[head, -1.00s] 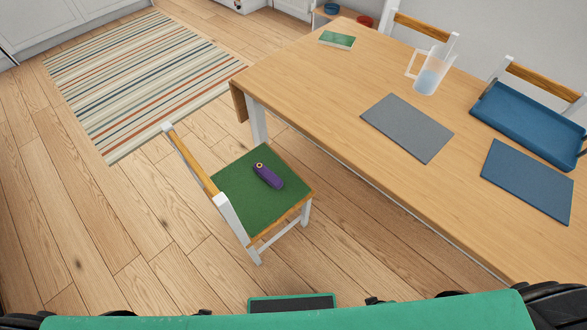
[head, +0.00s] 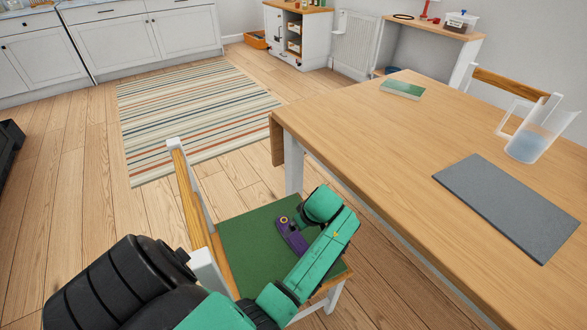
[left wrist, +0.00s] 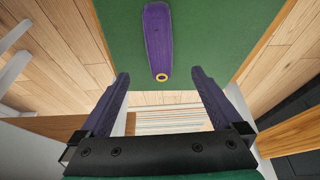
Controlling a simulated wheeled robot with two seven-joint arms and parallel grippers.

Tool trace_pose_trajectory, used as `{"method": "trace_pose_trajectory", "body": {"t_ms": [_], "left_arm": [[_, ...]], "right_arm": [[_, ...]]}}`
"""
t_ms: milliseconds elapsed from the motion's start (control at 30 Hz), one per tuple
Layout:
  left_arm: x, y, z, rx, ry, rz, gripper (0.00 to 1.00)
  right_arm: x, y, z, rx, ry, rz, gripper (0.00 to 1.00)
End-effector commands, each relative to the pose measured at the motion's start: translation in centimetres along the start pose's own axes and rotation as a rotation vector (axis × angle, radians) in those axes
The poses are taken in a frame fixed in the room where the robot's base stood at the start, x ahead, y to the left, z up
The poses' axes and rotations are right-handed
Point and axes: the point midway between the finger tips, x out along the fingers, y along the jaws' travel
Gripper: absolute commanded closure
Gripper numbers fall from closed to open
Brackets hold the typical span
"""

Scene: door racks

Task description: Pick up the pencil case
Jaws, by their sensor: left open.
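The purple pencil case (head: 291,236), with a yellow ring at one end, lies on the green seat of the chair (head: 250,258). In the head view my left arm covers part of the seat beside it. In the left wrist view the pencil case (left wrist: 158,38) lies ahead of the gripper, its ringed end nearest. My left gripper (left wrist: 161,76) is open, its two purple fingers wide apart with the ringed end between their tips in the picture. Nothing is held. My right gripper is not in view.
The chair's backrest (head: 190,205) rises on the left of the seat. The wooden table (head: 400,150) stands close on the right, with a green book (head: 402,89), a grey mat (head: 505,205) and a jug (head: 535,130). A striped rug (head: 195,115) and open floor lie beyond.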

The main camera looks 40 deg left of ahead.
Motion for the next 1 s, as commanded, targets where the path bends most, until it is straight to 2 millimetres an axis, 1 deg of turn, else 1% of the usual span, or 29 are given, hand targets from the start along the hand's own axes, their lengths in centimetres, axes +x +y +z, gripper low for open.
{"method": "trace_pose_trajectory", "body": {"t_ms": [33,133,233,333,400,500,600,767,800,833,867,900,967,1000], "left_arm": [[1.7,-0.1,0.0,0.002,0.003,-0.005,0.0],[4.2,-0.1,0.0,0.003,0.002,-0.003,0.0],[5.6,0.0,0.0,0.003,0.002,-0.001,0.0],[6.9,-0.1,0.0,0.005,0.001,-0.001,0.0],[8.4,-0.1,0.1,0.005,0.002,-0.002,0.0],[10.3,-0.1,0.1,0.005,0.002,0.0,0.0],[11.2,-0.1,0.1,0.005,0.0,0.001,0.0],[11.1,-0.1,0.1,0.005,-0.001,0.002,0.0],[11.1,-0.1,0.1,0.005,-0.001,0.002,0.04],[11.1,-0.1,0.1,0.005,-0.001,0.002,0.15],[11.1,-0.1,0.1,0.005,-0.001,0.002,0.27],[11.1,-0.1,0.1,0.005,-0.001,0.002,0.42],[11.1,-0.1,0.1,0.005,-0.001,0.002,0.65],[11.1,-0.1,0.1,0.005,-0.001,0.001,0.8]], "right_arm": [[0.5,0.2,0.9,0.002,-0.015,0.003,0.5],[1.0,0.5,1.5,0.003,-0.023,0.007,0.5],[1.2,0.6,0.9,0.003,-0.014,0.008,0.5],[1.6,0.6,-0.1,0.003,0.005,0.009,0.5],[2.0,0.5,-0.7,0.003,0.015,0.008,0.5],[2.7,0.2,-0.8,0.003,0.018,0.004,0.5],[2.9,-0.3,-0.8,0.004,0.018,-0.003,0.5],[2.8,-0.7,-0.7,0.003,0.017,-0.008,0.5],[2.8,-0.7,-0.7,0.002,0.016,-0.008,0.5],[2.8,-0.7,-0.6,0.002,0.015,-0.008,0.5],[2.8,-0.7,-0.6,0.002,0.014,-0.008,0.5],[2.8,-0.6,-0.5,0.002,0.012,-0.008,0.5],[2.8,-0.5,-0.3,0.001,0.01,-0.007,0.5],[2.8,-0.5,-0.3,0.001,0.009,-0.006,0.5]]}}
